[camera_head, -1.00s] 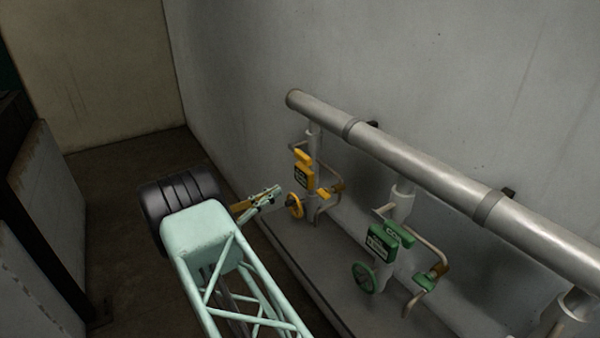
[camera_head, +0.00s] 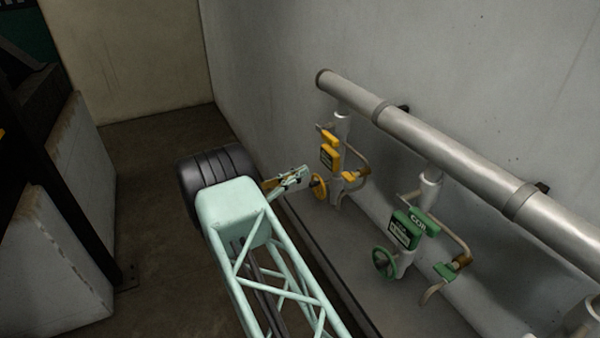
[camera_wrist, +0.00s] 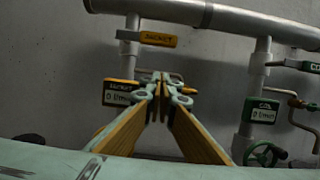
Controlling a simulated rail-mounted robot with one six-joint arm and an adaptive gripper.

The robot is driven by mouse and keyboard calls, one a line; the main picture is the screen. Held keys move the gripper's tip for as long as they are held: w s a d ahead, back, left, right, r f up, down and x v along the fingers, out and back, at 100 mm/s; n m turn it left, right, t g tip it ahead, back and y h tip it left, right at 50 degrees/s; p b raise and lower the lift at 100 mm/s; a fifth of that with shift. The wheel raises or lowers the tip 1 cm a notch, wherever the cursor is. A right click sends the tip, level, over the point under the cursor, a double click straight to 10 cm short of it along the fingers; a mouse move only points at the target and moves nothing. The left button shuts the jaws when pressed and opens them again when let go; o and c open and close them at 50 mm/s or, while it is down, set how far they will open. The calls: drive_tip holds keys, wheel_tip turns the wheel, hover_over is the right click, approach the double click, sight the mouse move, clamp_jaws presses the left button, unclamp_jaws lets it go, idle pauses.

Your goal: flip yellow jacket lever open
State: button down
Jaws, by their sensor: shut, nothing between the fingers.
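The yellow jacket valve set stands on the far vertical pipe. A yellow bar marked JACKET (camera_head: 330,138) crosses the pipe, and it shows in the wrist view (camera_wrist: 158,39). Below it is a yellow-framed jacket plate (camera_head: 330,158), also in the wrist view (camera_wrist: 118,93). A yellow handwheel (camera_head: 318,187) and a small yellow piece (camera_head: 354,177) sit lower. I cannot tell for sure which yellow part is the lever. My gripper (camera_head: 304,172) is shut and empty, left of the handwheel in the head view. In the wrist view its fingertips (camera_wrist: 160,78) appear below the bar and right of the plate.
A thick grey header pipe (camera_head: 440,137) runs along the wall above. The similar green coil set, with its plate (camera_head: 403,236) and handwheel (camera_head: 385,262), stands nearer on the right. A thin bent pipe (camera_head: 358,150) curves beside the yellow set. Open floor (camera_head: 150,160) lies left.

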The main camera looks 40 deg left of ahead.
sight(326, 135)
drive_tip(key=w+d+r+p, duration=0.2)
drive_tip(key=w+r, duration=0.4)
drive_tip(key=w, duration=0.1)
drive_tip(key=shift+w+d, duration=0.25)
drive_tip(key=shift+d, duration=0.1)
drive_tip(key=shift+s+r, duration=0.1)
idle(0.7)
